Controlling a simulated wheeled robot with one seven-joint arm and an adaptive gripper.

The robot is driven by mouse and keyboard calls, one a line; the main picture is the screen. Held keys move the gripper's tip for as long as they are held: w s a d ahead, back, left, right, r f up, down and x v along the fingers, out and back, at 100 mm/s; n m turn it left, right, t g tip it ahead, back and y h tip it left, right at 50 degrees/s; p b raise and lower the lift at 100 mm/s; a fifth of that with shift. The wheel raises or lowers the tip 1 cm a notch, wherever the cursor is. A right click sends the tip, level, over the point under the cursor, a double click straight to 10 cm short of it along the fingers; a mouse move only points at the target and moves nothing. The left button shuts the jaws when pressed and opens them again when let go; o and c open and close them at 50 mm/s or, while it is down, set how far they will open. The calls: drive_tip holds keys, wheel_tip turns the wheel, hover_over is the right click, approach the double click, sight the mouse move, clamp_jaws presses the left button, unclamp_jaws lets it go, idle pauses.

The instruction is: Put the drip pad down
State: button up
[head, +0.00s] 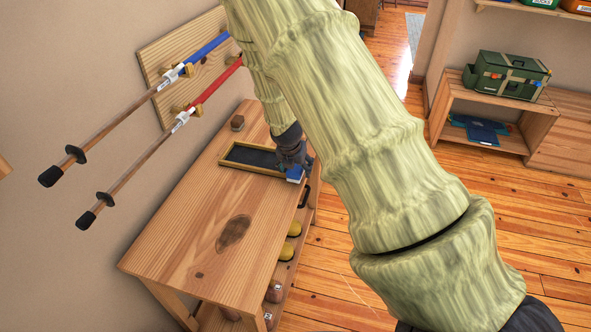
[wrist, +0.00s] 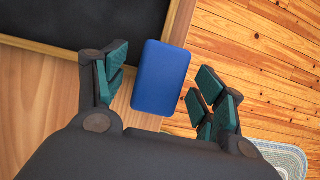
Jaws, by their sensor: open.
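A flat blue pad with rounded corners (wrist: 160,77), which I take to be the drip pad, lies between my spread fingers in the wrist view. In the head view the blue pad (head: 294,174) shows beside my gripper (head: 291,165), at the right edge of the wooden bench (head: 185,225). My gripper is open, and a gap shows between the pad and the fingers on each side. The pad overlaps the bench edge in the wrist view. I cannot tell whether it rests fully on the bench.
A wood-framed dark tray (head: 235,162) lies on the bench beside my gripper. Two poles, one blue-ended and one red-ended (head: 215,87), hang on the wall. The bench's near top is clear. A shelf with a green box (head: 512,75) stands right.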

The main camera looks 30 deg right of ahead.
drive_tip(key=shift+d+f, duration=0.15)
drive_tip(key=shift+f, duration=0.25)
drive_tip(key=c, duration=1.2)
drive_tip(key=shift+w+r, duration=0.1)
drive_tip(key=shift+r, duration=0.05)
